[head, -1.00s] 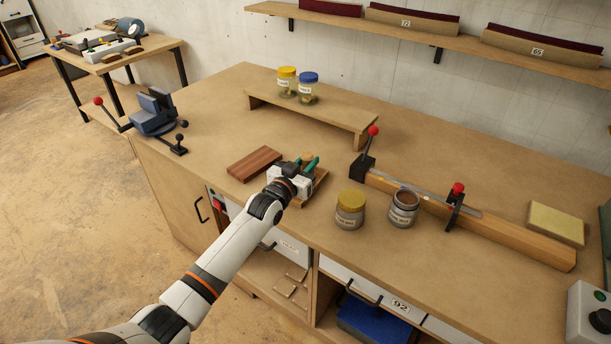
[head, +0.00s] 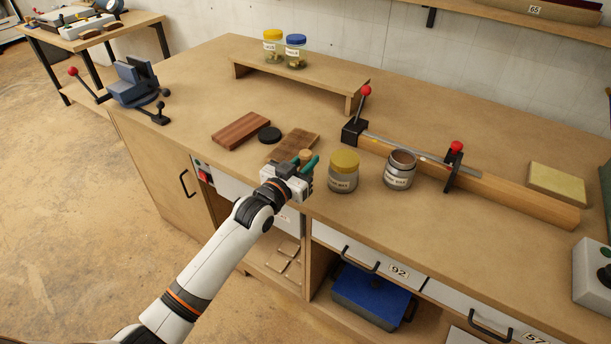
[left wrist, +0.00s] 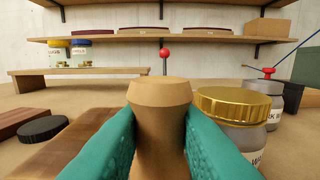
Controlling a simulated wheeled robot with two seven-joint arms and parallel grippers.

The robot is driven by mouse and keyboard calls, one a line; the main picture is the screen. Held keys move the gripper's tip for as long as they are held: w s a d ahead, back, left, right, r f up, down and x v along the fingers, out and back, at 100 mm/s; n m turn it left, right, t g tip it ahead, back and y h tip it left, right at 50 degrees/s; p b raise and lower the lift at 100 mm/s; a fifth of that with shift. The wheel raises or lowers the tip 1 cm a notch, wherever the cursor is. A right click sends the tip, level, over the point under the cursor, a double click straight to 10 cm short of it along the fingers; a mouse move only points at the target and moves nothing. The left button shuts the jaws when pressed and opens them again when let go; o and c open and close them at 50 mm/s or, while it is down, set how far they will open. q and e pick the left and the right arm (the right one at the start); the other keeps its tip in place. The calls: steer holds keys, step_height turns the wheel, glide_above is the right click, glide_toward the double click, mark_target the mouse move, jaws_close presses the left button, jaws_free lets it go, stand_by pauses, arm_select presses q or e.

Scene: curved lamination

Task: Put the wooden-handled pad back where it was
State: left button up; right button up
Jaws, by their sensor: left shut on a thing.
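My left gripper (head: 303,163) is shut on the wooden handle (head: 306,155) of the pad, at the front edge of the workbench. In the left wrist view the round, flared wooden handle (left wrist: 160,110) stands upright between the two teal fingers (left wrist: 160,145). The pad under the handle is hidden by the gripper, so I cannot tell whether it touches anything. A brown wooden board (head: 294,143) lies just behind the gripper, and a black disc (head: 269,135) lies beside that board. My right gripper is not in view.
A yellow-lidded jar (head: 343,172) and an open jar (head: 400,170) stand close to the gripper's right. A reddish striped block (head: 241,131) lies to the left. A clamped wooden beam (head: 480,185) lies farther right. The bench behind the board is clear up to the low shelf (head: 300,80).

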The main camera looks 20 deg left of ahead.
arm_select(q)
steer(key=shift+f, duration=1.95)
steer(key=shift+f, duration=0.15)
steer(key=o, duration=1)
steer(key=shift+r, duration=0.25)
steer(key=v, duration=1.2)
